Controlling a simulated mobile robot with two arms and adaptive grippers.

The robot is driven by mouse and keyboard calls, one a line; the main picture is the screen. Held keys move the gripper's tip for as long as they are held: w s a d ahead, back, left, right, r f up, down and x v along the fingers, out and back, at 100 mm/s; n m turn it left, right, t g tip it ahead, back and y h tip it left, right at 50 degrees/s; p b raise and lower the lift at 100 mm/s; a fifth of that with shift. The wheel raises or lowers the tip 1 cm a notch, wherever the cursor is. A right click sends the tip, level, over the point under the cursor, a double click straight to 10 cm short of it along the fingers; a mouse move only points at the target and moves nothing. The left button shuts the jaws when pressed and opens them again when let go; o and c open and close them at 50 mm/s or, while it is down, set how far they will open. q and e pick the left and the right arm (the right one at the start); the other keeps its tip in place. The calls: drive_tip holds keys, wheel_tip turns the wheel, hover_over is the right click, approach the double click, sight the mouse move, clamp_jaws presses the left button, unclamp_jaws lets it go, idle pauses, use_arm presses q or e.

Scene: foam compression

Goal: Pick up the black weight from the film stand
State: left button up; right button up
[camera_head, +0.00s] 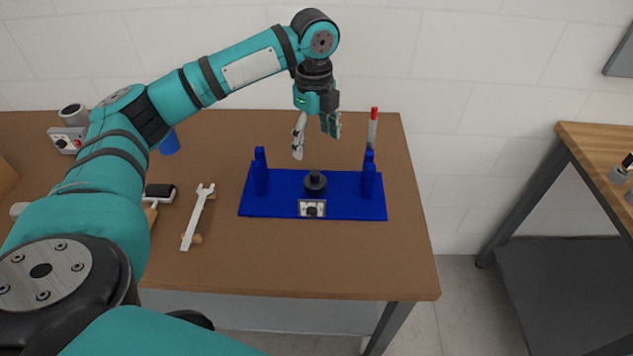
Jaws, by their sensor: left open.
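The black weight (315,183) is a short round piece with a knob on top. It sits upright near the middle of the blue film stand (345,208), which has blue posts at its left and right ends. A small pale plate with a dark mark (311,208) is at the stand's front edge. My left gripper (314,146) points down above the weight, open and empty, with its fingers apart and clear of the stand. My right gripper is not in view.
A wrench (197,217) and a black-headed roller (160,192) lie left of the stand. A red-capped tube (373,128) stands behind its right posts. A blue object (169,142) is at the back left. The wooden table (330,265) is clear in front.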

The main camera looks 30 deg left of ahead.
sight(315, 172)
use_arm(q)
wheel_tip(315, 172, down, 7)
drive_tip(key=shift+f+p, duration=0.1)
drive_tip(key=shift+p, duration=0.3)
drive_tip(key=shift+s+f, duration=0.1)
drive_tip(key=shift+f, duration=0.35)
wheel_tip(315, 172, down, 4)
drive_tip(key=shift+f+p, duration=0.25)
drive_tip(key=shift+p, duration=0.5)
drive_tip(key=shift+c, duration=0.3)
drive_tip(key=shift+r, duration=0.15)
clamp_jaws()
